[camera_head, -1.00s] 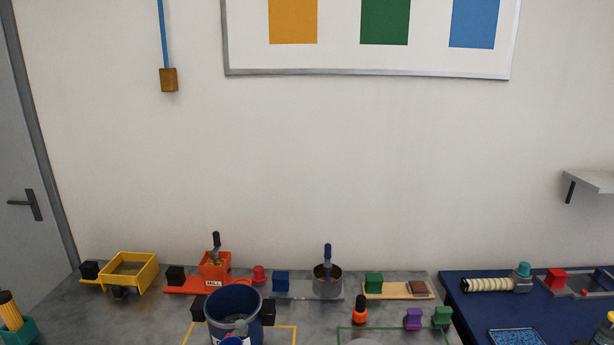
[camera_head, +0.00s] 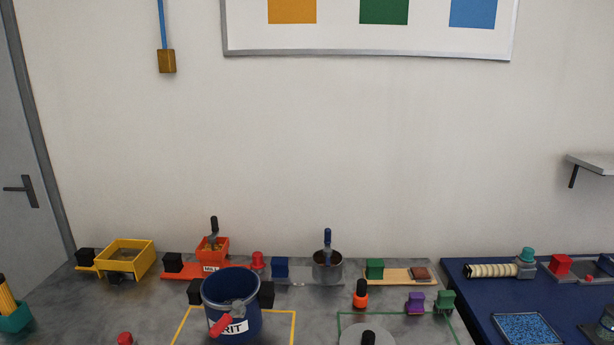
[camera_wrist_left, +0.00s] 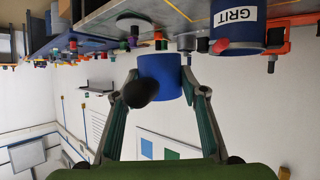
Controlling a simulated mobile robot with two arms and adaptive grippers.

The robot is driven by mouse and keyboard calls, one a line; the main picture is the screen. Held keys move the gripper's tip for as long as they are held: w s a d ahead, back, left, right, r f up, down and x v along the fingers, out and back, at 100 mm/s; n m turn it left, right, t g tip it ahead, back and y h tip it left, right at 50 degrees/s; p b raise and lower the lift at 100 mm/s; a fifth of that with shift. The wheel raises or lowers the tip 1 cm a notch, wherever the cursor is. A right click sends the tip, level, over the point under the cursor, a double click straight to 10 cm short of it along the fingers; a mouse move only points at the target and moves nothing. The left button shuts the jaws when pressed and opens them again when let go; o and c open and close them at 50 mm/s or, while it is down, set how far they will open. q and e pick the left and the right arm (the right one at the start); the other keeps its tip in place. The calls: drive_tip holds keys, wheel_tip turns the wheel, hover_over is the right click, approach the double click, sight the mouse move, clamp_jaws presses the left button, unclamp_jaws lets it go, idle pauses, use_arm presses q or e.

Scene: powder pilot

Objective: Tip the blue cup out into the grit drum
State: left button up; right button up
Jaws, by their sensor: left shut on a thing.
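The blue cup (camera_wrist_left: 172,74) shows in the left wrist view, where the scene looks upside down. My left gripper (camera_wrist_left: 161,84) is shut on the cup, one finger on each side. A dark rounded part (camera_wrist_left: 140,91) covers some of the cup, and its contents are hidden. The grit drum (camera_head: 245,327) is a dark blue open bucket at the front of the grey table, with a white GRIT label. It also shows upside down at the upper right of the wrist view (camera_wrist_left: 238,38), apart from the cup. My right gripper is in neither view.
A red-handled tool (camera_head: 220,325) shows at the drum's front. Behind stand a yellow tray (camera_head: 143,262), an orange mill box (camera_head: 203,256) and a grey pot (camera_head: 327,272). A grey disc (camera_head: 382,336) lies right of the drum. A dark blue table (camera_head: 465,290) adjoins on the right.

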use_arm(q)
drive_tip(key=s+d+r+m+g+h+b, duration=0.1)
drive_tip(key=s+r+m+g+h, duration=0.1)
drive_tip(key=s, duration=0.4)
drive_tip(key=shift+r+m+g, duration=0.3)
drive_tip(key=shift+r+m, duration=0.3)
drive_tip(key=shift+r, duration=0.2)
drive_tip(key=shift+w, duration=0.1)
